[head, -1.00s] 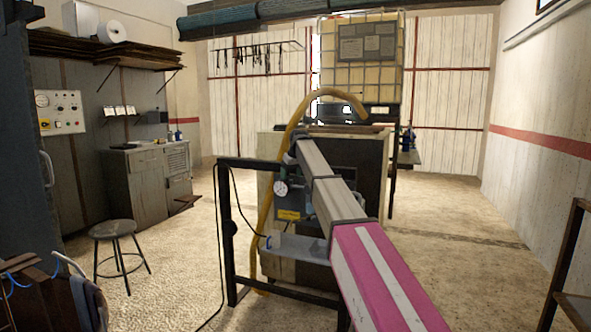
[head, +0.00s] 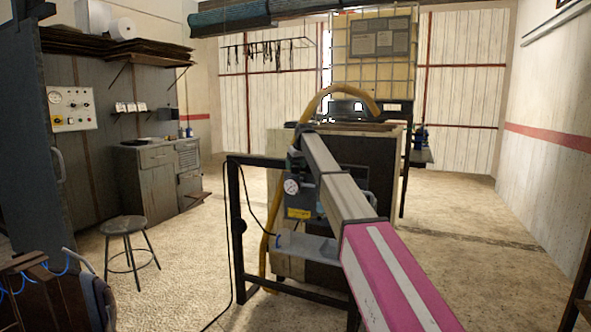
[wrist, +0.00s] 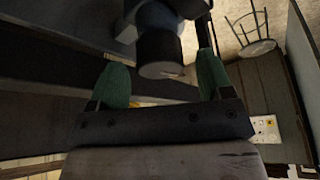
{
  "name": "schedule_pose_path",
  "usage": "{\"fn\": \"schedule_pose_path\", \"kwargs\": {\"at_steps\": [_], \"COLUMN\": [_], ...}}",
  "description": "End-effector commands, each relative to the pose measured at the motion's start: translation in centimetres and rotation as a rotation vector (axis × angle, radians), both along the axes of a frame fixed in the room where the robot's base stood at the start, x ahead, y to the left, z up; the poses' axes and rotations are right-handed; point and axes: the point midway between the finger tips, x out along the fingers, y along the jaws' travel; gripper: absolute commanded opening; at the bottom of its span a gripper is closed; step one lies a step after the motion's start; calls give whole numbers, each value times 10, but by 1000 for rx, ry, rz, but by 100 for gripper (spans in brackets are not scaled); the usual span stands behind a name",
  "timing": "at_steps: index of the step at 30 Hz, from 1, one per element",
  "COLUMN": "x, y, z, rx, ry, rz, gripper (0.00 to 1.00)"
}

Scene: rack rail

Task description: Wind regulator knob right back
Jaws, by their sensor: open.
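The regulator (head: 301,203) is a dark blue-grey unit with a yellow label and a round white gauge (head: 291,186). It sits at the front of a cabinet near the middle of the head view, partly covered by a long grey and pink beam. In the wrist view a dark round cylinder, which looks like the regulator knob (wrist: 158,52), lies between the green fingers of my gripper (wrist: 162,64). The fingers are spread wide, with a gap visible on each side of the cylinder. I cannot make out my gripper in the head view.
A grey shelf (head: 318,248) juts out below the regulator, beside a black frame (head: 236,232). A yellow hose (head: 322,97) arches over the cabinet (head: 382,180). A stool (head: 125,226) stands at left. The floor at right is mostly clear.

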Motion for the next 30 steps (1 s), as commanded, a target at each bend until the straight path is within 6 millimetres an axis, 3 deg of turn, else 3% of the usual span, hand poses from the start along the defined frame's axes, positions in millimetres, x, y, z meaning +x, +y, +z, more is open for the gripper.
{"fn": "schedule_pose_path", "kwargs": {"at_steps": [6,14,15,19,20,30], "x": [5,5,5,5,5,5], "y": [3,4,4,4,4,3], "z": [-14,-15,-15,-15,-15,-15], "rx": [-1,0,0,0,0,-1], "ry": [1,0,0,0,0,0], "rz": [0,0,0,0,0,35], "gripper": [73,73,70,28,24,25]}}
